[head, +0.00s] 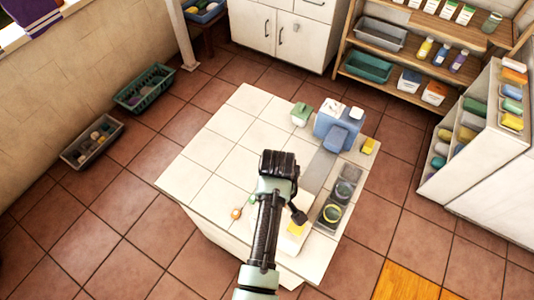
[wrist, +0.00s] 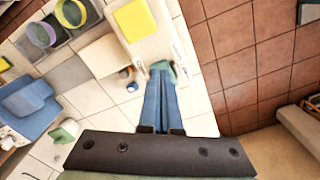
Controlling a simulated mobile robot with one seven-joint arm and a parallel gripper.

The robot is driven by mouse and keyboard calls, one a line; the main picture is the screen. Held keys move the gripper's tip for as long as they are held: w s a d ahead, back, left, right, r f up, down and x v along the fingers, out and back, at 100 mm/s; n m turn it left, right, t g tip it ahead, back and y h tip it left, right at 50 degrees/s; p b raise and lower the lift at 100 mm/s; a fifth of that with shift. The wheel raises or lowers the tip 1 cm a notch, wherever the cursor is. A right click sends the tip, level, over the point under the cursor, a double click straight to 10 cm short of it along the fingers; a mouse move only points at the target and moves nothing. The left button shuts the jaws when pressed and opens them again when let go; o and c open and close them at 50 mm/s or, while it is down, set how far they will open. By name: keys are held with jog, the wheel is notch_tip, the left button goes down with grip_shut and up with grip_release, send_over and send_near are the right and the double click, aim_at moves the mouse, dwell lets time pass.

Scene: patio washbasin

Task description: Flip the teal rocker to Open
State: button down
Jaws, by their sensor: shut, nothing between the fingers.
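My gripper (wrist: 161,78) is shut and empty in the wrist view, its two blue fingers side by side. A small teal piece (wrist: 163,67) shows right at the fingertips, beside a white unit (wrist: 153,48) with a yellow top. It looks like the teal rocker, but I cannot tell whether the fingers touch it or which way it is tilted. In the head view, my arm partly covers the white unit with the yellow patch (head: 296,228). My fingertips are hidden there under the dark hand. No Open marking can be read.
The white tiled counter (head: 215,150) is clear on its left. A blue device (head: 336,126), a green box (head: 300,114) and a yellow block (head: 368,146) stand at its far right. Dark bins (head: 333,212) line its right edge. Shelves (head: 400,52) stand behind.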

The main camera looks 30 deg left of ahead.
jog(key=shift+f+b, duration=0.55)
jog(key=shift+f, duration=0.35)
dwell(0.3)
jog(key=shift+r, duration=0.1)
notch_tip(320, 180, up, 7)
jog(key=p, duration=0.7)
dwell(0.5)
